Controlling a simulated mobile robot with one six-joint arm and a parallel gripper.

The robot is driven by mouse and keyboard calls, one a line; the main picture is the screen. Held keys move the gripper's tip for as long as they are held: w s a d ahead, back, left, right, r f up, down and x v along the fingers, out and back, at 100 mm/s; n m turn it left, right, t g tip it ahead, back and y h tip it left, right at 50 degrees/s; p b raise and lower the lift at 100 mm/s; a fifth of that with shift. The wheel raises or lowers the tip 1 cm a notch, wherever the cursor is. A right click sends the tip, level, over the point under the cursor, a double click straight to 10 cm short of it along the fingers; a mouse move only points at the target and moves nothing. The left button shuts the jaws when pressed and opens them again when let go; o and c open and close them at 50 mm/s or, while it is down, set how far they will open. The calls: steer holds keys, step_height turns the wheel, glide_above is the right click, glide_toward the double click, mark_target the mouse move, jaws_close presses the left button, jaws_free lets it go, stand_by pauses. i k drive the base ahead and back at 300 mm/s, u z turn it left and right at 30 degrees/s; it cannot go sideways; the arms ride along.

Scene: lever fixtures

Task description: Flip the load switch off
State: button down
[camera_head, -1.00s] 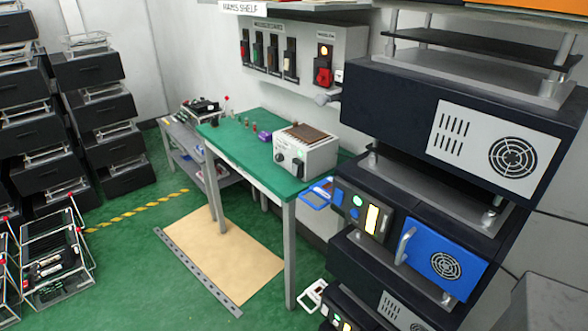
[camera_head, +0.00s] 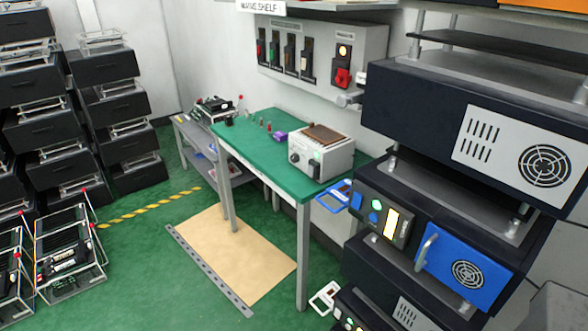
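A grey switch panel (camera_head: 318,52) is fixed to the white wall above the green bench. On its left are several dark upright lever switches (camera_head: 290,54) in a row. The labels over the two groups are too small to read, so I cannot tell which is the load switch. The panel's lower right corner is close to the dark equipment stack in the picture. My gripper is not in view.
A green-topped bench (camera_head: 256,139) holds a grey box with knobs (camera_head: 320,160). A dark equipment stack (camera_head: 415,110) fills the right side. Black racks (camera_head: 110,105) stand at the left. Green floor (camera_head: 140,245) and a tan mat (camera_head: 232,258) lie clear in front.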

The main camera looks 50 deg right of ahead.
mark_target(311, 168)
steer(key=i, duration=0.9)
steer(key=z, duration=0.05)
